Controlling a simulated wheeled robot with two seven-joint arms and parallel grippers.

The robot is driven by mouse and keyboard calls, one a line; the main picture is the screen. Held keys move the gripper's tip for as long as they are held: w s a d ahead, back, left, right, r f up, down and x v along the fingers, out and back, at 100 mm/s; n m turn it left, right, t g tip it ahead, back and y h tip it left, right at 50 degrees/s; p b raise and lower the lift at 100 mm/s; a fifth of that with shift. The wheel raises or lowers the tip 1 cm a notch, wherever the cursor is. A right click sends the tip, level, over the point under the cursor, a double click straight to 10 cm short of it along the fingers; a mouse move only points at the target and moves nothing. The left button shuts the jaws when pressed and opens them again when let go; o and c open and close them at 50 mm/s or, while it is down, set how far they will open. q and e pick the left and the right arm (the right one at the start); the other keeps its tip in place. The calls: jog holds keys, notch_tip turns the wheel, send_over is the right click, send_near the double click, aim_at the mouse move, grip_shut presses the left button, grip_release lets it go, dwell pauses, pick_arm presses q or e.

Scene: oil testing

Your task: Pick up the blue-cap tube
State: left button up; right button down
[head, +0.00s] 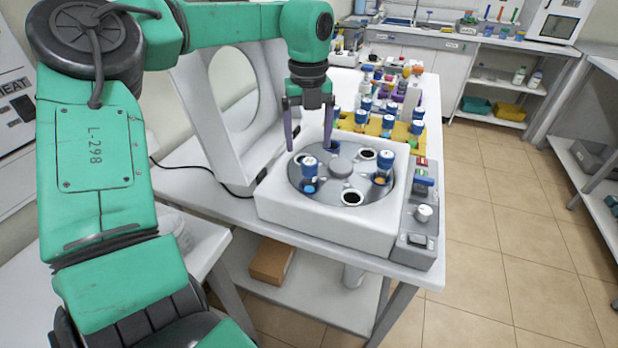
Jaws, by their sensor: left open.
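A white machine (325,222) with a grey round rotor (330,198) stands on the white table. A tube with a blue and white cap (310,168) stands in the rotor's front left, with blue at its base. Another blue-capped tube (383,166) stands at the rotor's right, with orange at its base. A bit of blue at the back of the rotor, behind my gripper, may be a third tube. My left gripper (308,148) points down over the back of the rotor, its dark fingers apart with nothing visible between them. My right gripper is out of view.
A yellow rack (372,126) with several blue-capped tubes stands behind the machine, with more bottles beyond. A white frame with a round opening (233,155) stands left of the rotor. A control panel (423,212) is at the right. The tiled floor at right is free.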

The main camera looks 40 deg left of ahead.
aim_at(310, 161)
pick_arm(q)
jog(key=f+p, duration=0.1)
jog(key=f, duration=0.2)
jog(key=f+p, duration=0.1)
jog(key=f, duration=0.2)
jog(key=shift+d+f, duration=0.2)
jog(key=shift+f, duration=0.05)
jog(key=shift+a+f, duration=0.1)
jog(key=shift+f, duration=0.1)
jog(key=c, duration=1.3)
grip_shut()
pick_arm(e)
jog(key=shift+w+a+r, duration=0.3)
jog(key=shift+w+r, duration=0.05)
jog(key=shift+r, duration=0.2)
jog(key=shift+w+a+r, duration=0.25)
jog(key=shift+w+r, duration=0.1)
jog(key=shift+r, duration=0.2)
pick_arm(q)
jog(key=shift+r, duration=0.1)
